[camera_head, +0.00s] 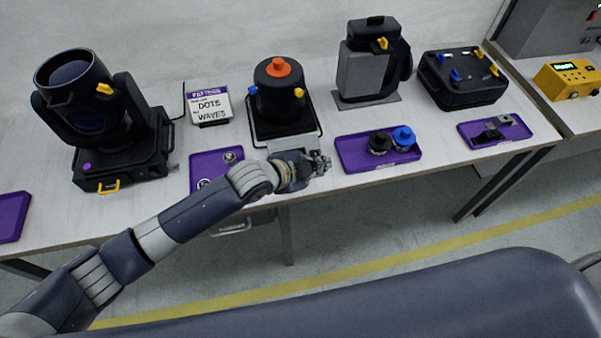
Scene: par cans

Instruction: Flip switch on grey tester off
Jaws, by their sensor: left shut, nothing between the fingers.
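My left arm reaches in from the lower left, and its gripper (319,164) is shut and empty at the front edge of the table. A light grey box (291,146), which looks like the grey tester, lies at the table's front edge just behind and beside the gripper. My wrist and gripper hide part of it. I cannot make out its switch or whether the gripper touches it. My right gripper is not in view.
The white table (150,213) holds a large black moving-head lamp (90,120), a black lamp unit with an orange knob (281,95), and a purple tray (350,160) with black and blue connectors right of the gripper. A yellow device (567,78) stands far right.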

